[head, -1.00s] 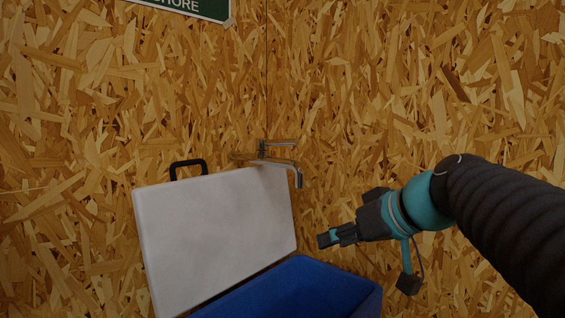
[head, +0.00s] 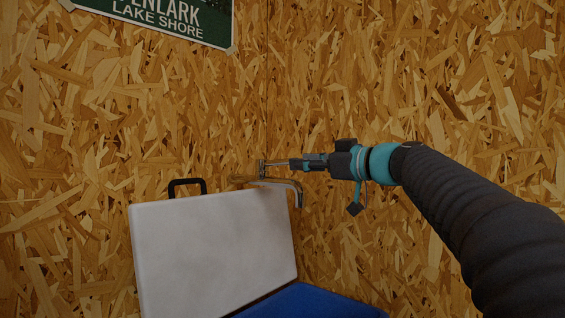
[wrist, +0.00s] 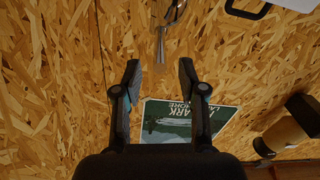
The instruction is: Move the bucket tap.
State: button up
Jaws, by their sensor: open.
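The metal tap (head: 275,183) is on the chipboard wall behind the cooler. Its curved spout points right and down, and a thin straight lever sits above it. My gripper (head: 294,164) is level with the lever, with its fingertips at or near the lever's right end. In the wrist view my gripper (wrist: 160,68) is open and empty. The tap's lever (wrist: 161,45) points toward the gap between the fingers, its end just beyond the fingertips. I cannot tell whether they touch. Much of the tap is cut off by the wrist view's top edge.
A blue cooler (head: 310,302) with its white lid (head: 210,250) raised stands below the tap. The lid's black handle (head: 187,182) sticks up left of the tap. A green sign (head: 180,18) hangs above. The wall at right is bare.

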aim_at(266, 161)
jog(key=p+x, duration=0.1)
jog(key=x, duration=0.6)
jog(key=shift+c, duration=0.2)
grip_shut()
